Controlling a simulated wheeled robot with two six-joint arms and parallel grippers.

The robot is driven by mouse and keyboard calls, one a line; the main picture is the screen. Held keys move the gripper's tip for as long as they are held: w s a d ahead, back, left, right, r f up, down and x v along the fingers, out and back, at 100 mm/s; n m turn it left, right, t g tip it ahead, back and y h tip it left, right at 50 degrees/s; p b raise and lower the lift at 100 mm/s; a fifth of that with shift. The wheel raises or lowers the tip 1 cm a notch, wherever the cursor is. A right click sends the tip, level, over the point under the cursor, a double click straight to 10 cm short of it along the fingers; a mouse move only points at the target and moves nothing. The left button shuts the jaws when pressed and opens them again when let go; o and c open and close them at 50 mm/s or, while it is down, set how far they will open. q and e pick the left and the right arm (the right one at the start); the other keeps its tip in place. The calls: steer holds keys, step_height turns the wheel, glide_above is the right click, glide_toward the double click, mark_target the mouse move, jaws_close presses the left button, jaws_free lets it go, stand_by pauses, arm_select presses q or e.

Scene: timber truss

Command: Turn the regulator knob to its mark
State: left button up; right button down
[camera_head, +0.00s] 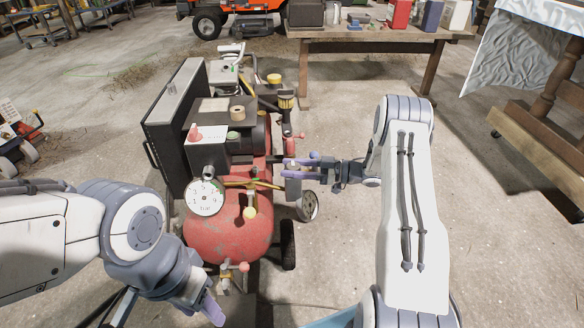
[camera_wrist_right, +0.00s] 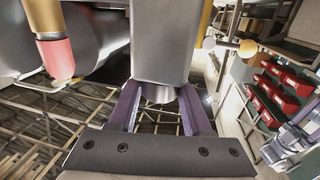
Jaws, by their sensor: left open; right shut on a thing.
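My right gripper (camera_head: 288,167) reaches in from the right at the side of the red compressor (camera_head: 228,237). In the right wrist view its purple fingers (camera_wrist_right: 158,97) are shut on the sides of a round grey part, which I take to be the regulator knob (camera_wrist_right: 158,92). A larger smooth grey body (camera_wrist_right: 160,40) sits directly beyond it. The knob's mark cannot be made out.
A white pressure gauge (camera_head: 204,197) faces me at the compressor's left front; its needle is too small to read. A black panel (camera_head: 176,118) stands at the left. A wooden workbench (camera_head: 375,37) is behind. Open concrete floor lies to the right.

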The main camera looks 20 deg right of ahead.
steer(key=shift+c, duration=1.8)
jaws_free()
steer(key=shift+d, duration=0.1)
steer(key=p+v, duration=0.2)
steer(key=v, duration=0.8)
steer(key=shift+s+p, duration=0.2)
steer(key=shift+p, duration=0.15)
steer(key=shift+d, duration=0.1)
